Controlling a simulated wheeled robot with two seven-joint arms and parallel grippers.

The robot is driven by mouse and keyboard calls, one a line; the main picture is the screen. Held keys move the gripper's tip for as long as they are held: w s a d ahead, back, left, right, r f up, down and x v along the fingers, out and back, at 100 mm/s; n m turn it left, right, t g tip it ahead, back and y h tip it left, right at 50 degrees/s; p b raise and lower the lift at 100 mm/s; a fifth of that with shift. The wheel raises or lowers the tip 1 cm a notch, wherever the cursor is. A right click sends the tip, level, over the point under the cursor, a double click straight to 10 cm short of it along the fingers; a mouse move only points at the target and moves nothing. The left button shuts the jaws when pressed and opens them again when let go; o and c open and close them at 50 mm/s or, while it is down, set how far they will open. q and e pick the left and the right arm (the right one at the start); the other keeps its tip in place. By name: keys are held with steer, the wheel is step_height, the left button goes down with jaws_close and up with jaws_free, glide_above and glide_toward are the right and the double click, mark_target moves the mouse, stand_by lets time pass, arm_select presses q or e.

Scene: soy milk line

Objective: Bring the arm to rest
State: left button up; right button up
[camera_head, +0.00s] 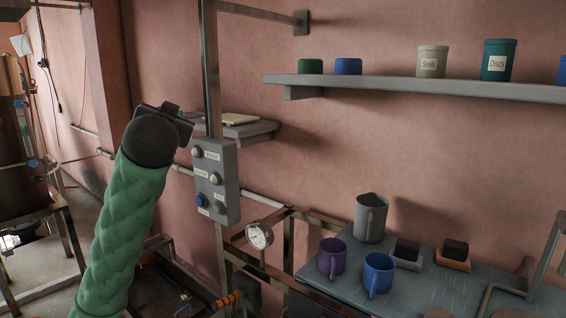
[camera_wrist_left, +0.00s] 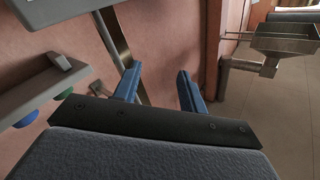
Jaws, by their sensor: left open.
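My left arm (camera_head: 122,225), in a green quilted sleeve, rises from the bottom left in the head view. It ends in a dark wrist raised in front of the pink wall. In the left wrist view my left gripper (camera_wrist_left: 159,70) shows two blue fingers spread apart with nothing between them. In the head view the fingers are mostly hidden behind the wrist. My right arm does not show.
A grey control box (camera_head: 216,182) with several knobs stands close right of the wrist, on a metal post. A gauge (camera_head: 259,235) is below. A purple mug (camera_head: 332,257), blue mug (camera_head: 378,273) and grey jug (camera_head: 371,217) stand on the bench. A wall shelf (camera_head: 420,88) holds canisters.

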arm_select(q)
steer(key=s+d+f+g+h, duration=0.2)
steer(key=s+d+f+g, duration=0.15)
steer(key=f, duration=1.05)
steer(key=s+d+f+m+g+h+p, duration=0.15)
steer(key=s+f, duration=0.35)
steer(key=f, duration=0.9)
steer(key=s+d+f+g+h, duration=0.2)
steer(key=s+d+f+g, duration=0.15)
steer(key=f, duration=0.95)
steer(key=s+d+f+n+g, duration=0.1)
steer(key=s+f+g, duration=0.2)
steer(key=s+f, duration=1.1)
steer(key=s+d+f+g+p, duration=0.1)
steer(key=s+f+g, duration=0.3)
steer(key=s+f, duration=0.9)
steer(key=s, duration=0.5)
steer(key=shift+d+f+n, duration=0.35)
steer(key=shift+d+f, duration=0.05)
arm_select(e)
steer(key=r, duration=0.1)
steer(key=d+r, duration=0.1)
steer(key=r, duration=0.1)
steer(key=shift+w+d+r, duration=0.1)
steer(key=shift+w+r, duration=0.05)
arm_select(q)
steer(key=shift+g+h, duration=0.25)
